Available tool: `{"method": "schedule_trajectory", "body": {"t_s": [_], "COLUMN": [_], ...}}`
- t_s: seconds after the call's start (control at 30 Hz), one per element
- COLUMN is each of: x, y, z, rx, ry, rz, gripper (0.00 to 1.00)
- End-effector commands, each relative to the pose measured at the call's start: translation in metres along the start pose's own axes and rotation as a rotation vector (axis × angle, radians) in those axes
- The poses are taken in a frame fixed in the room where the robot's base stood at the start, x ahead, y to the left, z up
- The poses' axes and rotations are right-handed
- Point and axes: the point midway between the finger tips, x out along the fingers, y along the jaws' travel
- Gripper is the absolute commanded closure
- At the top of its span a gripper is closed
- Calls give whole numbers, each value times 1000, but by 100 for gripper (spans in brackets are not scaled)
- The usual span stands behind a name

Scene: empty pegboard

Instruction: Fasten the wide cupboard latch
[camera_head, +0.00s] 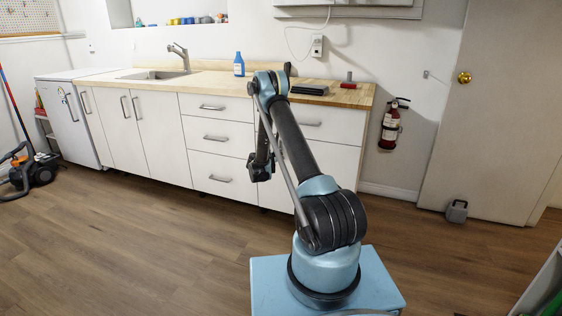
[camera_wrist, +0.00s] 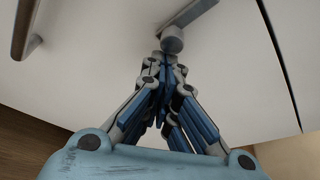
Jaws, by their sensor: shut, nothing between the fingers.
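My gripper (camera_wrist: 171,62) is shut, with its blue-grey fingers drawn together in front of a white cupboard front (camera_wrist: 95,75). A round grey knob-like piece (camera_wrist: 172,40) is right at the fingertips, and a grey bar (camera_wrist: 190,15) runs up to the right behind it. These may be the latch, but I cannot tell how it is set or whether the fingers touch it. In the head view my gripper (camera_head: 260,168) hangs low before the white drawer fronts (camera_head: 208,160). No latch can be made out there, and my arm covers part of the fronts.
A metal handle (camera_wrist: 28,28) is at the upper left of the wrist view. A dark gap (camera_wrist: 279,65) between panels runs down the right. A wooden counter (camera_head: 155,88) tops the cupboards, with a blue bottle (camera_head: 239,66) on it.

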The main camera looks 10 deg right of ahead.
Motion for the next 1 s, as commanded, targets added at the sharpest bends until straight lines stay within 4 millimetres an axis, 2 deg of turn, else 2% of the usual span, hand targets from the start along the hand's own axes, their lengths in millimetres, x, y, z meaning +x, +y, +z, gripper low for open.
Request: {"method": "schedule_trajectory", "body": {"t_s": [0.17, 0.53, 1.0], "x": [1, -7, -5], "y": [-3, -23, -22], "z": [2, 26, 22], "rx": [0, 1, 0], "ry": [1, 2, 1], "rz": [-2, -4, -3], "gripper": [100, 100, 100]}}
